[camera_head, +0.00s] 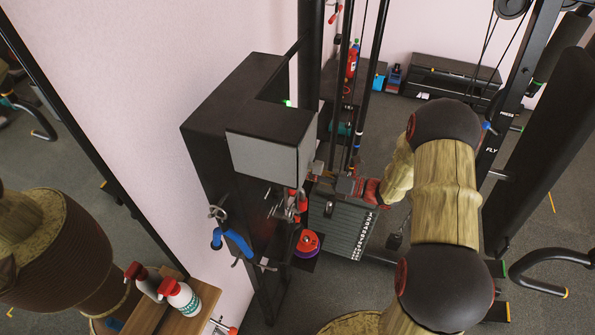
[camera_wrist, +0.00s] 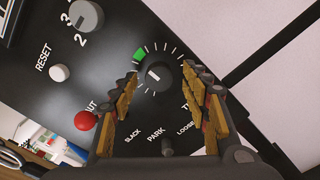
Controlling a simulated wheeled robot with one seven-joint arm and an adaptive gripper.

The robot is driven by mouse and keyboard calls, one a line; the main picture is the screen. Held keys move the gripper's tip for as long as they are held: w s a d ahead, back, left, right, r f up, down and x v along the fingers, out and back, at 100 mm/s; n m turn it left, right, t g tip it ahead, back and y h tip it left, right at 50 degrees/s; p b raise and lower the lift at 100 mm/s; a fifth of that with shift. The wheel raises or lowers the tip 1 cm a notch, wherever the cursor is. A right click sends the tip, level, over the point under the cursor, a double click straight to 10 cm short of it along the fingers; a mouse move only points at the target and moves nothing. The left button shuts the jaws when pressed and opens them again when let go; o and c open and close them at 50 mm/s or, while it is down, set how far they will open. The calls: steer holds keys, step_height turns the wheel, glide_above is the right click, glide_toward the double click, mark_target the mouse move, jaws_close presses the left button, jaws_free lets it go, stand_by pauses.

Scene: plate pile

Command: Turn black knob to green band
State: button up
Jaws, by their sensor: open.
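The black knob (camera_wrist: 160,77) is on a dark panel in the wrist view. It has a short white mark on its face and white tick marks around it. The green band (camera_wrist: 140,54) is on the dial at the knob's upper left. The mark is apart from the band; its exact direction is hard to read. My gripper (camera_wrist: 161,79) is open, one finger to the left and one to the right of the knob. I cannot tell whether either finger touches it. In the head view my gripper (camera_head: 345,185) is at the dark cabinet's right side; the knob is hidden there.
A red button (camera_wrist: 85,120), a pale RESET button (camera_wrist: 60,72) and a grey numbered knob (camera_wrist: 86,15) are left of the black knob. A small dark switch (camera_wrist: 167,147) is below it. Gym frames and a weight stack (camera_head: 335,225) stand around the dark cabinet (camera_head: 215,125).

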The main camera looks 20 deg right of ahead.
steer(key=v, duration=1)
steer(key=shift+s+d, duration=0.2)
steer(key=shift+d, duration=0.1)
